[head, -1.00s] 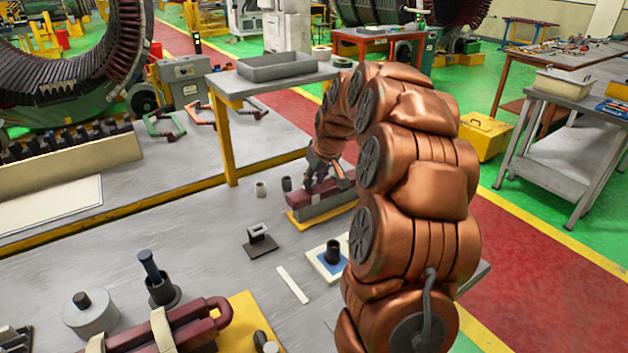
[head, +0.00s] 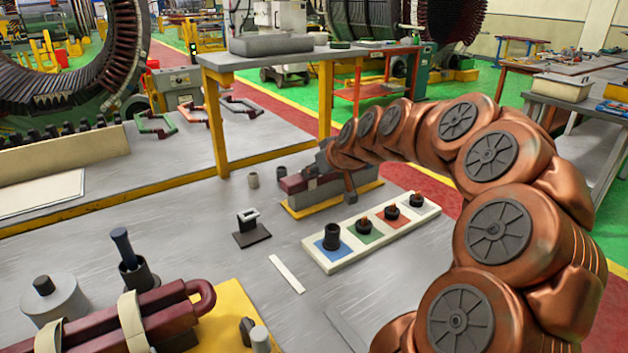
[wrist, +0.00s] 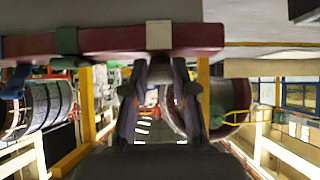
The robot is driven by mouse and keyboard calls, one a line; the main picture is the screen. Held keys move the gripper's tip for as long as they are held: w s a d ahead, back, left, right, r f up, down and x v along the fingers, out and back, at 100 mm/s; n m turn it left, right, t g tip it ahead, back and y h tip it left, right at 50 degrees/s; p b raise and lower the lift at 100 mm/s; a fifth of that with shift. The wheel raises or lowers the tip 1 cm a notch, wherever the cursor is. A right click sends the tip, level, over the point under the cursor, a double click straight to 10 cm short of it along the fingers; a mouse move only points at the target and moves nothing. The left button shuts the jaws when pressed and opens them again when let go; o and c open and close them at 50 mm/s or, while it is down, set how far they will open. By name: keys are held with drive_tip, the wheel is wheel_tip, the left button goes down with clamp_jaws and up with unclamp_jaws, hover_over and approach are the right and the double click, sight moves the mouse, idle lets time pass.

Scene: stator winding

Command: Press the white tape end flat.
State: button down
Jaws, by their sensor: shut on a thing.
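The maroon bar (head: 294,185) lies on a grey block with a yellow base near the back of the bench in the head view. It crosses the top of the wrist view (wrist: 115,42). A band of white tape (wrist: 158,34) wraps it there, and a green band (wrist: 67,40) sits to its left. My gripper (wrist: 160,62) has its two fingertips at the lower edge of the white tape, shut on it. The fingers hide part of the tape, and I cannot tell whether its end lies flat. In the head view my arm hides most of the gripper.
A pale tray (head: 327,262) with coloured squares and small dark parts is nearer, with a loose white strip (head: 287,273) to its left. A black stand (head: 250,229) and a grey cup (head: 253,180) are also left. A maroon coil (head: 165,315) fills the front left.

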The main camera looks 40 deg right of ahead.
drive_tip(key=shift+s+f+t+b, duration=0.15)
drive_tip(key=shift+t+b, duration=0.15)
drive_tip(key=shift+b, duration=0.35)
drive_tip(key=c, duration=0.9)
unclamp_jaws()
drive_tip(key=v, duration=1.2)
drive_tip(key=shift+c, duration=0.3)
